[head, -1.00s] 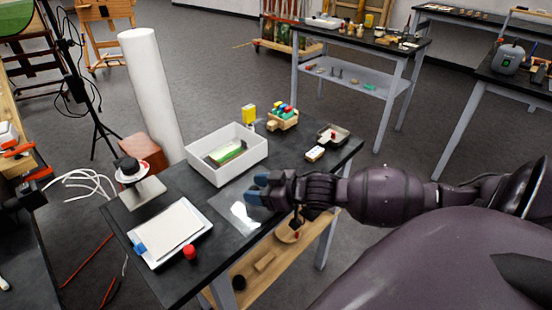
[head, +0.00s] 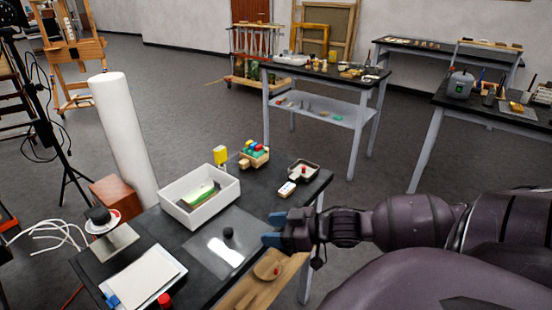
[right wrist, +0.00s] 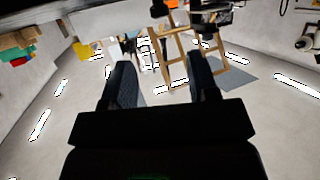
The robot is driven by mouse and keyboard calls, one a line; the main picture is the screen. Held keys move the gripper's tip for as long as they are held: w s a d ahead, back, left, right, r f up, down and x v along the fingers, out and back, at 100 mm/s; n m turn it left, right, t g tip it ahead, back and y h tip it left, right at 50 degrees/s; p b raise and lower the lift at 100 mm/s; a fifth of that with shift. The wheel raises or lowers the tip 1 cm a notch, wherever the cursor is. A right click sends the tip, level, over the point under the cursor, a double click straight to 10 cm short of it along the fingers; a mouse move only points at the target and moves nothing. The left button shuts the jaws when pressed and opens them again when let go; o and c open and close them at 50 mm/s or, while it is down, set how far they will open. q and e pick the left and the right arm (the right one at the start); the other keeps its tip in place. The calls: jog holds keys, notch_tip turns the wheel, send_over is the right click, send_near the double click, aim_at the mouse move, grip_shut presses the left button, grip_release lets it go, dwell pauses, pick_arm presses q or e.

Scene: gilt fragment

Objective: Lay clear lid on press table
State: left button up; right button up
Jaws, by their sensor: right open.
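The clear lid (head: 208,252) lies flat on the black-topped table (head: 165,222), in front of the white tray. It is a see-through sheet with a bright glare patch and a small dark knob (head: 228,232). My right gripper (head: 272,230) is just right of the lid at the table's right edge, apart from the knob. Its blue-tipped fingers are open. In the right wrist view the fingers (right wrist: 161,80) stand apart with nothing between them. My left gripper is not in view.
A wooden rack (head: 254,155) and a small dish (head: 303,170) stand at the back.

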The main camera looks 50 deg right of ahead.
jog(key=s+a+f+m+g+h, duration=0.1)
jog(key=s+a+f+m+h, duration=0.1)
jog(key=s+a+f, duration=0.3)
jog(key=s+a+f+m+h, duration=0.2)
jog(key=s+a+f+h, duration=0.2)
jog(key=f, duration=0.9)
jog(key=shift+s+a+f+g+h, duration=0.3)
jog(key=shift+s+a+g+h, duration=0.1)
jog(key=shift+s+a, duration=0.2)
